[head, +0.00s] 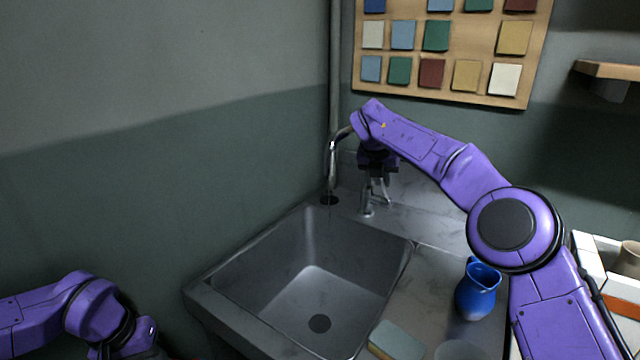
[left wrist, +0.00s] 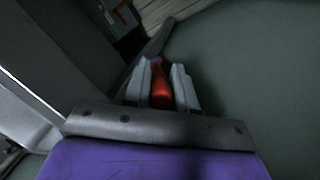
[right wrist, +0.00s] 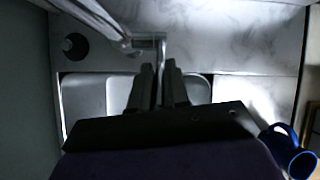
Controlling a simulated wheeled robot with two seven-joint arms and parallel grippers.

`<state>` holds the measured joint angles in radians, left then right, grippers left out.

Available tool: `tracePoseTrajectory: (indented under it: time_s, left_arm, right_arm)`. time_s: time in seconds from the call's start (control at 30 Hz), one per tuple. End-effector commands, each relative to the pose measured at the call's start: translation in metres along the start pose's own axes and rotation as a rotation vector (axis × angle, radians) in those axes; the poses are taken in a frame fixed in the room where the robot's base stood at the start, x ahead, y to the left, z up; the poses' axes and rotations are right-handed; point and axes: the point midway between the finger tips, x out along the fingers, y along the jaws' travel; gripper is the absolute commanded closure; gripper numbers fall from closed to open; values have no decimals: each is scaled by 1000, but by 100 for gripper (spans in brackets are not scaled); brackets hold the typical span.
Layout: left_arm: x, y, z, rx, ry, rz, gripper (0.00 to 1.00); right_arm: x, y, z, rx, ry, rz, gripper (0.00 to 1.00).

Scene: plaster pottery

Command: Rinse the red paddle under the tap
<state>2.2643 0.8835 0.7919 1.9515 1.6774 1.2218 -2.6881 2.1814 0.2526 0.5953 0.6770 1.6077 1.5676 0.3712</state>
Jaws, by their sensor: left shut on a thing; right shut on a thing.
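The tap (head: 332,165) has a curved metal spout over the back of the grey sink (head: 330,290). My right gripper (head: 377,190) is at the upright metal tap handle (head: 368,207) right of the spout. In the right wrist view the jaws (right wrist: 159,78) are shut on the handle's thin lever (right wrist: 161,48). The red paddle (left wrist: 160,84) shows in the left wrist view, between the fingers of my left gripper (left wrist: 161,82), which is shut on it. In the head view my left arm is low at the left, outside the sink, and the paddle is hidden. I cannot tell whether water runs.
A blue jug (head: 478,288) stands on the counter right of the sink. A sponge (head: 396,341) lies at the sink's front right, beside a pale round thing (head: 460,350). A tile board (head: 445,50) hangs behind. The sink basin looks empty.

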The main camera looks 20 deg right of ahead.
Motion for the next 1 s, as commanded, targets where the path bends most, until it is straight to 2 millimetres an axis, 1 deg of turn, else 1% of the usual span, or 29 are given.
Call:
tracePoseTrajectory:
  time_s: [0.2,0.23,0.27,0.3,0.57,0.67,0.77,0.9,1.0]
  left_arm:
    - [-2,0,0,0,1,0,100]
    - [-2,0,0,0,0,0,100]
    - [-2,0,0,0,0,0,100]
    - [-2,0,0,0,0,0,100]
    - [-1,1,0,1,0,0,100]
    - [-1,1,0,1,0,0,100]
    - [1,0,0,1,0,0,100]
    - [2,0,0,1,0,0,100]
    - [0,0,0,1,0,0,100]
  right_arm:
    - [0,0,0,-1,3,-1,100]
    - [0,0,0,-1,3,-1,81]
    - [0,0,0,-1,3,-1,72]
    - [0,0,0,-1,3,-1,59]
    - [0,-1,0,0,2,-1,59]
    - [-6,0,0,0,2,0,59]
    - [-25,0,1,1,0,1,59]
    - [-62,0,1,0,-2,1,59]
    - [-87,0,1,0,1,1,59]
